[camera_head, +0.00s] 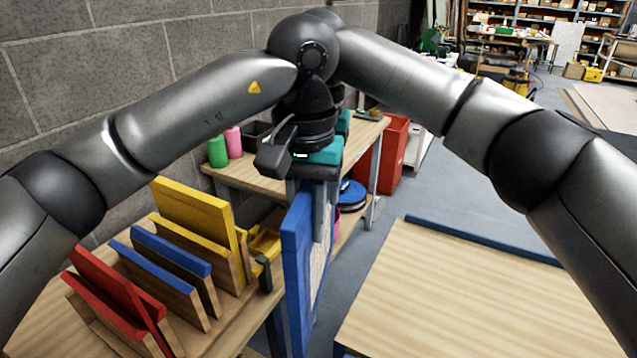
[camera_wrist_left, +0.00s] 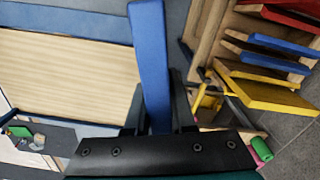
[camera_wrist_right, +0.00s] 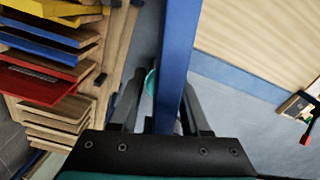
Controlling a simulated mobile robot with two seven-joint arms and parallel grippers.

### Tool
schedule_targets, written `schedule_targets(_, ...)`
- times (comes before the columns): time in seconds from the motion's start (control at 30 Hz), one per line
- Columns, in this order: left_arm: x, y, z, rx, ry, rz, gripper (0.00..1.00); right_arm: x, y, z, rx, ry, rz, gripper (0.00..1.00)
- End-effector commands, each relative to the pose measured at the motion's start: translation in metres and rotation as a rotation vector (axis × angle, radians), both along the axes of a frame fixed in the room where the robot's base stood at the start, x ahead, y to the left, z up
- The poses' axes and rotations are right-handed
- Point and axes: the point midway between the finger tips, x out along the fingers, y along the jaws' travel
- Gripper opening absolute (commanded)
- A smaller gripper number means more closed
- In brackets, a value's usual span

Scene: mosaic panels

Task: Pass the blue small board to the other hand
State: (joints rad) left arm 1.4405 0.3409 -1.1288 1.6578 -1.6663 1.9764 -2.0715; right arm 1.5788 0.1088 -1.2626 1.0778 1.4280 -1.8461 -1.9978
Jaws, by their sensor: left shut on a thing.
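The blue small board (camera_head: 297,275) hangs upright between the rack table and the front table in the head view, its blue edge towards me. My left gripper (camera_head: 314,200) is shut on its upper part. In the left wrist view the board (camera_wrist_left: 150,60) stands between the left fingers (camera_wrist_left: 157,108). In the right wrist view the board (camera_wrist_right: 176,60) passes between the fingers of my right gripper (camera_wrist_right: 163,112), with a gap on the left side, so that gripper is open around it. In the head view the right gripper is mostly hidden behind the left one.
A wooden table at left bears red boards (camera_head: 118,285), blue-topped boards (camera_head: 170,250) and yellow boards (camera_head: 195,212) standing in slots. A bare wooden table (camera_head: 450,300) lies at right. Behind are a bench with bottles (camera_head: 217,152) and a red bin (camera_head: 392,152).

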Motion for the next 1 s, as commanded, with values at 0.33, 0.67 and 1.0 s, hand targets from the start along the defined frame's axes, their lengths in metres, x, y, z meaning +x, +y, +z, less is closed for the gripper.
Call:
schedule_targets(0.33, 0.0003, -0.0008, 0.0016, -0.004, -0.003, -0.002, 0.00, 0.0000, 0.0004, 0.0004, 0.001, 0.000, 0.001, 0.06)
schedule_targets(0.67, -0.0006, -0.0022, 0.0016, -0.005, -0.003, -0.008, 0.00, -0.0003, 0.0018, 0.0007, 0.003, -0.002, 0.003, 0.00)
schedule_targets(1.0, -0.0012, -0.0034, 0.0015, -0.007, -0.003, -0.012, 0.00, -0.0006, 0.0031, 0.0008, 0.005, -0.003, 0.004, 0.00)
